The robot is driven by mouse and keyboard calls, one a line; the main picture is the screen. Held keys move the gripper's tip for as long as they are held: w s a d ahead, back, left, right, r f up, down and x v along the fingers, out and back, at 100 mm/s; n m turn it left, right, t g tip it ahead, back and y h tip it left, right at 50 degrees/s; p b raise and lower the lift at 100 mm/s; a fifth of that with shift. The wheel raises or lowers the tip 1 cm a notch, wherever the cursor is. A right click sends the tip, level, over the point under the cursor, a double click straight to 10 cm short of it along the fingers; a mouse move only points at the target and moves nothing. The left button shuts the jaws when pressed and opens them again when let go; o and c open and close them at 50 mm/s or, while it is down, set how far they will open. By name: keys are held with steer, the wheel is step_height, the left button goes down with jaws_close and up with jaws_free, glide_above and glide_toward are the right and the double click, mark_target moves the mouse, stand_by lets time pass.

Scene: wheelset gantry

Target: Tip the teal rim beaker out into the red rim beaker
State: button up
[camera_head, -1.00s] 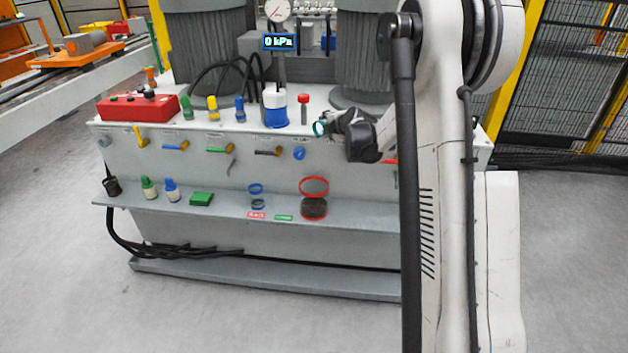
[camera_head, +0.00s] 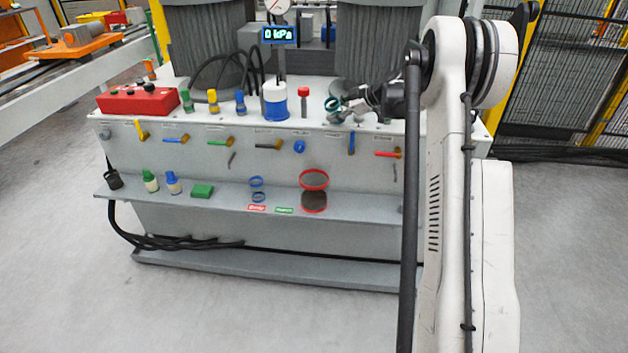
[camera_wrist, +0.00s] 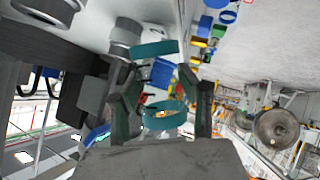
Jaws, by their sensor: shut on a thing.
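The teal rim beaker (camera_head: 332,104) is held by my gripper (camera_head: 342,107), above the right part of the bench top. Its rim faces left in the head view, so it looks tilted. In the wrist view two teal bands of the beaker (camera_wrist: 165,122) show between the fingers of my gripper (camera_wrist: 160,92), and its wall looks clear. I cannot tell what is in it. The red rim beaker (camera_head: 314,181) stands on the lower front shelf, clear-walled, with dark contents near its bottom. My gripper is above it and a little to the right, well apart.
A blue-banded clear vessel (camera_head: 257,183) stands left of the red rim beaker on the shelf (camera_head: 228,200). Green and blue bottles and a green block (camera_head: 202,191) are farther left. Coloured valve handles (camera_head: 268,145) stick out of the panel above. A red-topped post (camera_head: 303,93) stands close left of my gripper.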

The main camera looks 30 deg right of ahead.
steer(key=shift+w+d+r+m+y+p, duration=0.1)
steer(key=shift+d+r+m+y+p, duration=0.15)
steer(key=shift+r, duration=0.3)
steer(key=shift+w+d+r+m+y+p, duration=0.15)
steer(key=shift+d+r+y, duration=0.1)
steer(key=shift+r, duration=0.25)
steer(key=d+r+m+y, duration=0.1)
steer(key=d+m+y, duration=0.1)
steer(key=shift+w+d+r+y, duration=0.1)
steer(key=shift+w+r+y, duration=0.2)
steer(key=shift+w+r, duration=0.05)
step_height(320, 180, up, 6)
steer(key=p, duration=0.2)
